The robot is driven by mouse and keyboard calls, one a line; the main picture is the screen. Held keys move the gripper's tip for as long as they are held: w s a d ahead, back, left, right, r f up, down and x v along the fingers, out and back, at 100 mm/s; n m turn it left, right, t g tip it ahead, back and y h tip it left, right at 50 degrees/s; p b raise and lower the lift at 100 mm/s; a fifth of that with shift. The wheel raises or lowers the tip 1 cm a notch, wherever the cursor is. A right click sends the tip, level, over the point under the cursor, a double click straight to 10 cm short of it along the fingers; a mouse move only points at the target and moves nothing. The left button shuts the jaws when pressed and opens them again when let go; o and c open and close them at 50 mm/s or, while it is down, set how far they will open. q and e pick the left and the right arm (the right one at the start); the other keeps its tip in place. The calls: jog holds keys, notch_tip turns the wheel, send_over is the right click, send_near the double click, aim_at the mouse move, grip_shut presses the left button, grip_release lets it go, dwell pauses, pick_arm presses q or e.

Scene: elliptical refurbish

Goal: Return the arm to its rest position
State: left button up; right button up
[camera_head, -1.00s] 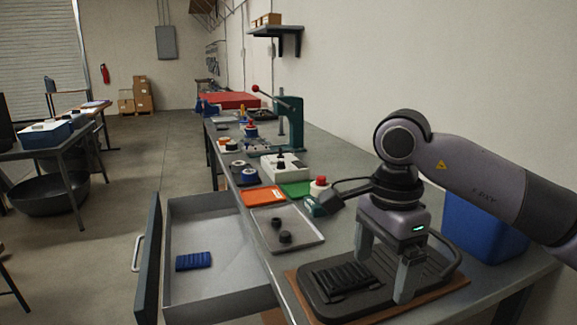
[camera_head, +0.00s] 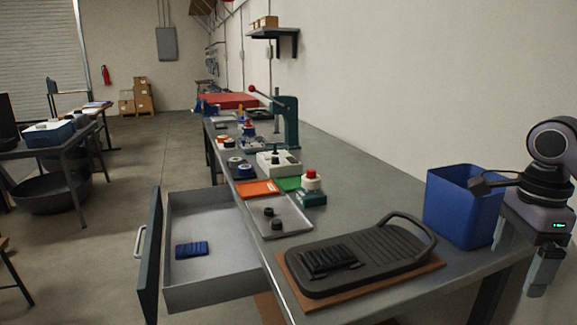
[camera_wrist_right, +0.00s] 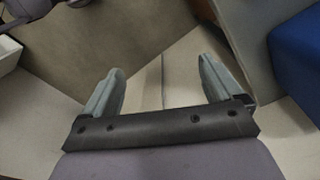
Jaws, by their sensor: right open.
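My right gripper (camera_head: 519,262) is at the right edge of the head view, beside the workbench's near right end and in front of the blue bin (camera_head: 462,207). It points down, and its fingers are apart with nothing between them. In the wrist view the two fingers (camera_wrist_right: 162,88) also show apart and empty, with floor and pale surfaces beyond them. Part of the arm is cut off by the right edge of the head view. My left gripper is not in view.
The workbench (camera_head: 345,195) holds a black ridged tray on a brown board (camera_head: 350,255), a grey tray (camera_head: 295,222) and a red-topped button box (camera_head: 311,188). An open drawer (camera_head: 220,265) with a blue block (camera_head: 191,250) juts out left.

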jog(key=s+a+f+m+t+y, duration=0.2)
jog(key=a+f+m+y, duration=0.4)
jog(key=a+y, duration=0.3)
jog(key=s+a+f+m+t+y, duration=0.1)
jog(key=a+f+m+t+y, duration=0.1)
jog(key=a+f+m+y, duration=0.6)
jog(key=s+d+f+m+t+h, duration=0.1)
jog(key=d+f+m+t+h, duration=0.7)
jog(key=m, duration=0.8)
jog(key=s+d+f+m+g+h, duration=0.3)
jog(key=s+d+f+m+h, duration=0.4)
jog(key=s+d+f+m, duration=0.35)
jog(key=s+a+f+m+t, duration=0.25)
jog(key=a+m, duration=0.75)
jog(key=a, duration=0.9)
jog(key=shift+n+g, duration=0.35)
jog(key=shift+g, duration=0.2)
jog(key=r+p, duration=0.1)
jog(key=p, duration=0.1)
jog(key=d+r+p, duration=0.1)
jog(key=r+p, duration=0.3)
jog(key=shift+s+d+p, duration=0.2)
jog(key=shift+s+p, duration=0.15)
